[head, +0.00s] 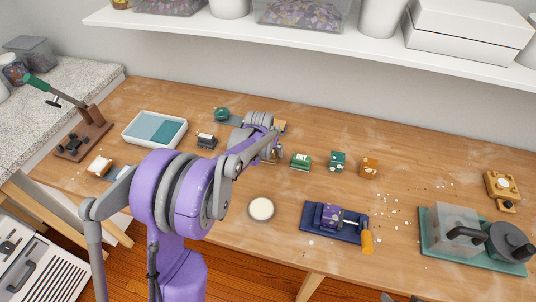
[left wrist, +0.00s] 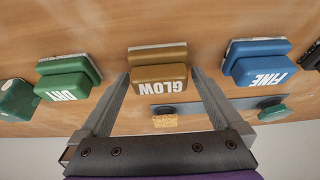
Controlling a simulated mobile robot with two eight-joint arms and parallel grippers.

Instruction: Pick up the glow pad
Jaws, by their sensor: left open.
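The glow pad (left wrist: 158,72) is a brown-gold block with white GLOW lettering, resting on the wooden bench in the left wrist view. My left gripper (left wrist: 161,74) is open, with one finger on each side of the pad and small gaps showing beside it. In the head view, my purple and grey left arm reaches over the bench and hides most of the pad and the gripper. My right gripper does not show clearly in either view.
A green pad (left wrist: 66,78) and a blue FINE pad (left wrist: 256,63) flank the glow pad closely. A grey strip behind holds a cork-like block (left wrist: 165,121). The head view shows a white tray (head: 155,130), a round cream disc (head: 261,209) and a blue fixture (head: 318,222).

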